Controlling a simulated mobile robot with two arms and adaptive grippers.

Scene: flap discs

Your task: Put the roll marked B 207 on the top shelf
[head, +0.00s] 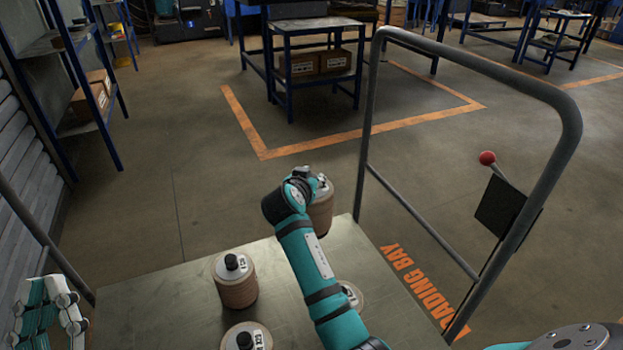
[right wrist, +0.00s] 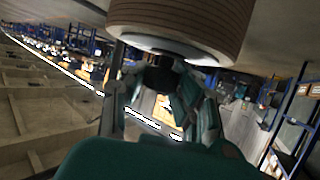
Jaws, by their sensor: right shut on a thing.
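My right gripper (head: 308,184) is shut on a brown roll (head: 321,212) with a pale top and a dark knob, held at the far edge of the metal platform. In the right wrist view the held roll (right wrist: 180,28) fills the top, its dark knob (right wrist: 160,72) between the fingers (right wrist: 158,100). I cannot read its label. Similar rolls stand on the platform: one (head: 235,285) at left, one (head: 246,340) in front, one (head: 352,296) partly behind my arm. Their labels are too small to read. My left gripper (head: 52,305) is open and empty at the lower left.
A blue-framed shelf rack (head: 48,44) with brown boxes stands at far left. A blue workbench (head: 315,25) with boxes below stands ahead. The platform (head: 150,300) has grey rails; the right one (head: 368,120) rises near my right arm. The floor between is clear.

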